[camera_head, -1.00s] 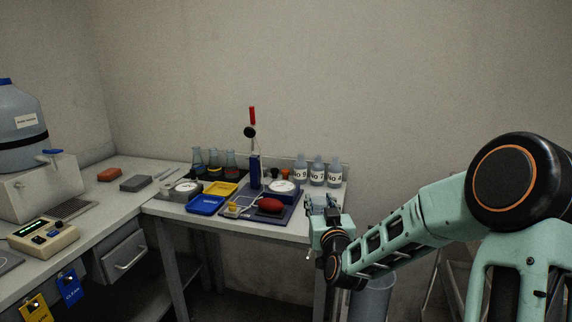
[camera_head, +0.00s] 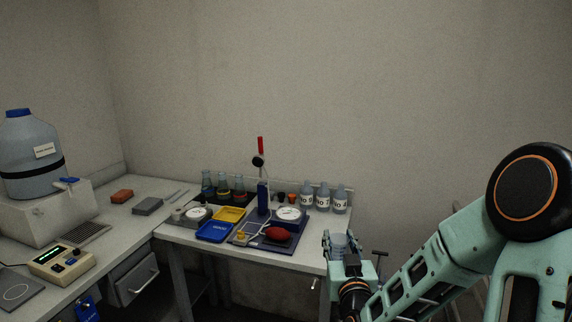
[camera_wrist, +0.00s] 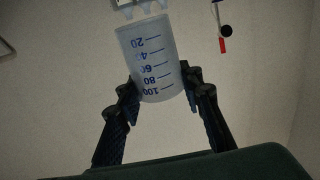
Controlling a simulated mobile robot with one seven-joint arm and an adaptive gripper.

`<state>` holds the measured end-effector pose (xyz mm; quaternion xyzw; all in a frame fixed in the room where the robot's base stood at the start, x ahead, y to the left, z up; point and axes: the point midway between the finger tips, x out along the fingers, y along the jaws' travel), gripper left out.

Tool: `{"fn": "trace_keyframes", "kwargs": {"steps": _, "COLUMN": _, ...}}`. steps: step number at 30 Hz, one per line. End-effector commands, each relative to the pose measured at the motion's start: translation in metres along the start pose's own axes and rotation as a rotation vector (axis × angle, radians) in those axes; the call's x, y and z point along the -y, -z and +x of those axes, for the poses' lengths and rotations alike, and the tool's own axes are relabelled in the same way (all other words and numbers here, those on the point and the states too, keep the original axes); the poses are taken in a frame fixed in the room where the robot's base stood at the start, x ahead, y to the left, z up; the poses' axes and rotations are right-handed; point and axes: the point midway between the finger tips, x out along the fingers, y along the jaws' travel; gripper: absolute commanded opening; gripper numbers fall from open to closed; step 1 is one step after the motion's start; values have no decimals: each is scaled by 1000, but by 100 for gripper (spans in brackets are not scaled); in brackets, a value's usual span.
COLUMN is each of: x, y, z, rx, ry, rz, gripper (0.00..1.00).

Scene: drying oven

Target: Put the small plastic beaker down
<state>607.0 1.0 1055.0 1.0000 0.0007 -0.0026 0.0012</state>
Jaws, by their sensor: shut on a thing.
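The small plastic beaker (camera_wrist: 150,60) is translucent with blue graduation marks, and its numbers appear upside down in the wrist view. My gripper (camera_wrist: 163,97) is shut on it, with one dark finger on each side of the wall. In the head view, the beaker (camera_head: 339,243) shows as a pale shape between the fingers of my gripper (camera_head: 341,250). There my gripper is at the right end of the back table (camera_head: 215,249), near its edge. I cannot tell the exact gap between beaker and table.
Three white-labelled bottles (camera_head: 323,199) stand at the table's back right. A stand with a red-tipped rod (camera_head: 263,190), a red bulb (camera_head: 277,234), a blue tray (camera_head: 213,231), a yellow tray (camera_head: 230,214) and dark-stoppered flasks (camera_head: 222,187) crowd the rest. The left counter holds a large water jug (camera_head: 32,165).

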Motion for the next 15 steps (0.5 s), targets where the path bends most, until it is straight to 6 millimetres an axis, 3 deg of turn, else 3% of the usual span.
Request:
{"fn": "trace_keyframes", "kwargs": {"steps": 1, "x": 0, "y": 22, "z": 0, "rx": 0, "ry": -1, "rz": 2, "gripper": 15}}
{"fn": "trace_keyframes", "kwargs": {"steps": 6, "x": -1, "y": 58, "z": 0, "rx": 0, "ry": -1, "rz": 2, "gripper": 15}}
{"fn": "trace_keyframes", "kwargs": {"steps": 15, "x": -1, "y": 102, "z": 0, "rx": -4, "ry": -1, "rz": 3, "gripper": 15}}
